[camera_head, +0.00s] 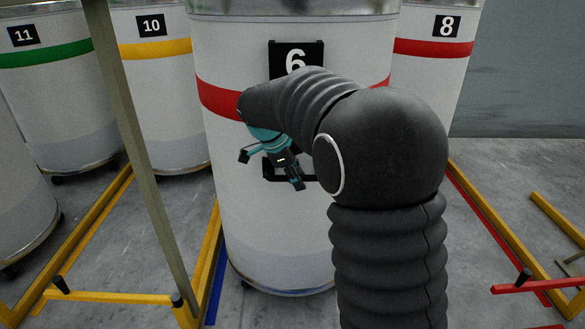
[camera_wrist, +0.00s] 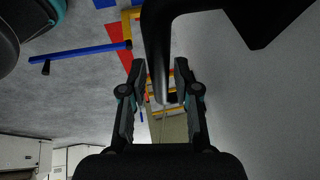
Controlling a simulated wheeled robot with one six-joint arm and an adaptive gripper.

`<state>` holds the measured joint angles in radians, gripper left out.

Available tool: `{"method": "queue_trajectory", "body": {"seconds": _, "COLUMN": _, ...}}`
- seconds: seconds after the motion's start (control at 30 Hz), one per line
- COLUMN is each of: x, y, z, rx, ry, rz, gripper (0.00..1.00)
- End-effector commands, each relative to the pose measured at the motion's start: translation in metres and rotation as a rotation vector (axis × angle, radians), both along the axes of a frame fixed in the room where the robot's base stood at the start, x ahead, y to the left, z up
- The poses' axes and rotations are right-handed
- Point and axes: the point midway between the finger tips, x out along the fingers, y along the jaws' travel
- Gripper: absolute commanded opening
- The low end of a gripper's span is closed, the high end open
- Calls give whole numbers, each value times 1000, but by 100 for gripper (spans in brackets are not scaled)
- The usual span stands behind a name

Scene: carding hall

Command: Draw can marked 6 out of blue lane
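The can marked 6 (camera_head: 240,190) is a tall white cylinder with a red band and a black number plate (camera_head: 296,55). It stands upright. Its black handle (camera_head: 305,178) is on the near side, partly hidden by my arm and gripper. In the wrist view the handle (camera_wrist: 157,45) is a dark bar reaching down between my fingers. My gripper (camera_head: 271,170) is in front of the can at handle height. In the wrist view my gripper (camera_wrist: 160,78) has its fingers apart, with gaps beside the bar. Blue floor tape (camera_head: 217,270) runs along the can's left side.
Yellow rails (camera_head: 208,255) flank the can. A yellow bar (camera_head: 110,297) and a red bar (camera_head: 535,287) lie across neighbouring lanes. A blue bar (camera_wrist: 85,53) shows in the wrist view. Cans 10 (camera_head: 160,90), 11 (camera_head: 60,105) and 8 (camera_head: 430,80) stand nearby.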

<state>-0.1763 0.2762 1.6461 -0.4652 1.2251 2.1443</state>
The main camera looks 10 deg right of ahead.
Motion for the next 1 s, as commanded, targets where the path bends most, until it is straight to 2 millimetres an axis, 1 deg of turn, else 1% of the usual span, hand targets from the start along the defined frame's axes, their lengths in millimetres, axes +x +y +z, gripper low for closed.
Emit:
{"method": "queue_trajectory", "body": {"seconds": 0.1, "x": 0, "y": -2, "z": -4, "rx": 0, "ry": 0, "rz": 1, "gripper": 31}}
{"method": "queue_trajectory", "body": {"seconds": 0.37, "x": 0, "y": -2, "z": -5, "rx": 0, "ry": 0, "rz": 0, "gripper": 31}}
{"method": "queue_trajectory", "body": {"seconds": 0.4, "x": 0, "y": -2, "z": -5, "rx": 0, "ry": 0, "rz": 0, "gripper": 28}}
{"method": "queue_trajectory", "body": {"seconds": 0.47, "x": 0, "y": -2, "z": -5, "rx": 0, "ry": 0, "rz": 0, "gripper": 13}}
{"method": "queue_trajectory", "body": {"seconds": 0.5, "x": 0, "y": -2, "z": -5, "rx": 0, "ry": 0, "rz": 0, "gripper": 3}}
{"method": "queue_trajectory", "body": {"seconds": 0.53, "x": 0, "y": -2, "z": -5, "rx": 0, "ry": 0, "rz": 0, "gripper": 0}}
{"method": "queue_trajectory", "body": {"seconds": 1.0, "x": 0, "y": -1, "z": -5, "rx": 1, "ry": 2, "rz": -1, "gripper": 0}}
